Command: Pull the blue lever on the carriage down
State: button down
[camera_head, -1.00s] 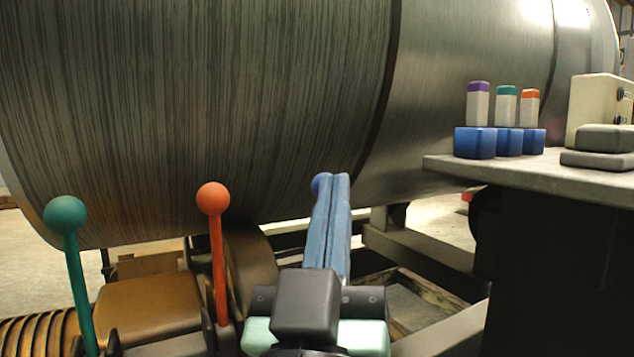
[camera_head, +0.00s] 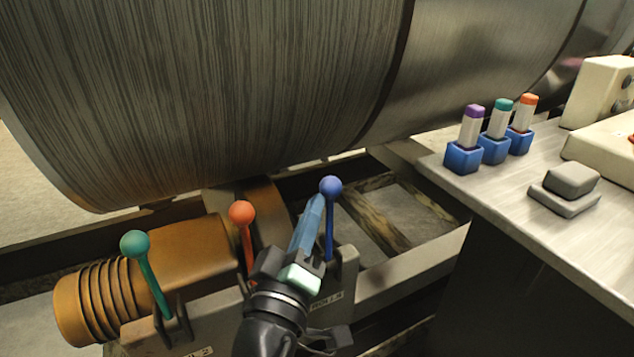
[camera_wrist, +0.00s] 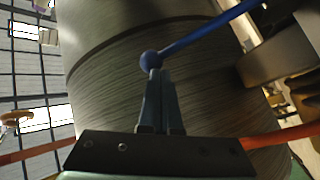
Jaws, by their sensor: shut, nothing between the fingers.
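The blue lever (camera_head: 329,222) stands nearly upright on the grey carriage (camera_head: 334,292), with a round blue knob on top. My gripper (camera_head: 318,200) is shut and empty. Its blue-grey fingertips are just left of and slightly below the knob in the head view. In the wrist view the lever (camera_wrist: 205,32) runs to the upper right and its knob lies right at the fingertips of my gripper (camera_wrist: 156,74). I cannot tell whether they touch.
An orange lever (camera_head: 243,232) and a green lever (camera_head: 148,270) stand left of the blue one. A large dark drum (camera_head: 200,90) is behind. A table (camera_head: 510,200) at right holds several blue holders with coloured-topped sticks and a grey block.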

aim_at(329, 227)
jog(key=s+a+f+n+g+y+p, duration=0.1)
jog(key=s+a+f+n+p, duration=0.2)
jog(key=n+p, duration=0.5)
jog(key=shift+s+a+f+n+g+p, duration=0.25)
jog(key=shift+a+g+p, duration=0.2)
jog(key=shift+p, duration=2.25)
jog(key=shift+w, duration=0.15)
jog(key=w+d, duration=0.2)
jog(key=w, duration=0.8)
jog(key=shift+s+d+r+p, duration=0.1)
jog(key=shift+s+d+p, duration=0.05)
jog(key=shift+s+d, duration=0.6)
jog(key=shift+s+d+p, duration=0.15)
jog(key=shift+s+d, duration=0.3)
jog(key=shift+s, duration=0.5)
